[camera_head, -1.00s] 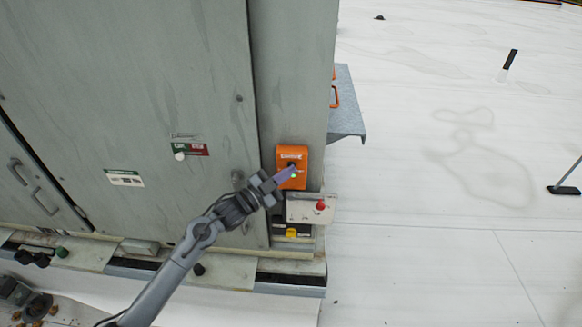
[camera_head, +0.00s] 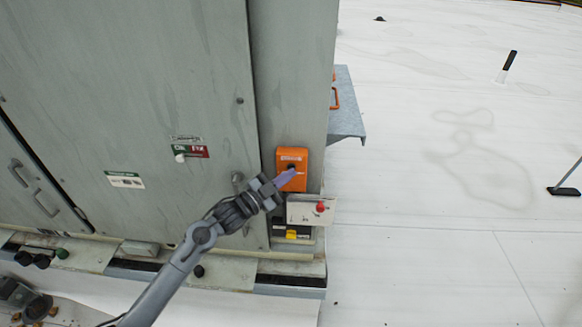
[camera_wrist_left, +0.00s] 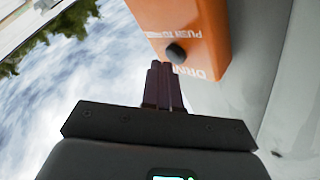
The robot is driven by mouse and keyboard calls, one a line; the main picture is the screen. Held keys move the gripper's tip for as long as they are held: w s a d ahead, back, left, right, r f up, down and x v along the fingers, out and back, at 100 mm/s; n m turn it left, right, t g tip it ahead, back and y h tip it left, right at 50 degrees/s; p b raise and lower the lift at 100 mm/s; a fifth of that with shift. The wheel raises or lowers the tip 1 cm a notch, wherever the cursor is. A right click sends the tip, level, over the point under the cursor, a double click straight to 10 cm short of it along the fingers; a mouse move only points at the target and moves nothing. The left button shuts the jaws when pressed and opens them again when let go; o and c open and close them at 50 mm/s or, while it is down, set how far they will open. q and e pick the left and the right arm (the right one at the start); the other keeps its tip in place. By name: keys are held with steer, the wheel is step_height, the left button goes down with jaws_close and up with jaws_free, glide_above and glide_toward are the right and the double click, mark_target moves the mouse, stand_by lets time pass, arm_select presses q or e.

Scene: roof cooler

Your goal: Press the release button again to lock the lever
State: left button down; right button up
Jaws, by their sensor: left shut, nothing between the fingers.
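An orange box (camera_head: 291,157) is mounted on the narrow grey side panel of the cabinet. It carries a black round button, which shows in the left wrist view (camera_wrist_left: 175,52) beside white lettering that reads in part "PUSH TO". My left gripper (camera_head: 290,176) is shut and empty, its purple-tinted fingers pointing at the lower part of the box. In the left wrist view the closed fingers (camera_wrist_left: 163,72) end right at the button's lower edge; I cannot tell whether they touch it. I cannot make out for sure which part is the lever. My right gripper is not in view.
Below the box, a pale plate (camera_head: 305,211) with a red knob (camera_head: 320,207) juts out, with a yellow part (camera_head: 291,234) under it. A grey ledge (camera_head: 347,105) sticks out at the right. The white roof beyond is largely open.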

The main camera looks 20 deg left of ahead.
arm_select(q)
steer(key=shift+s, duration=0.25)
steer(key=s+d+p, duration=0.1)
steer(key=s+p, duration=0.2)
steer(key=s, duration=0.2)
steer(key=shift+s+d+p, duration=0.35)
steer(key=shift+s+d, duration=0.05)
stand_by(0.5)
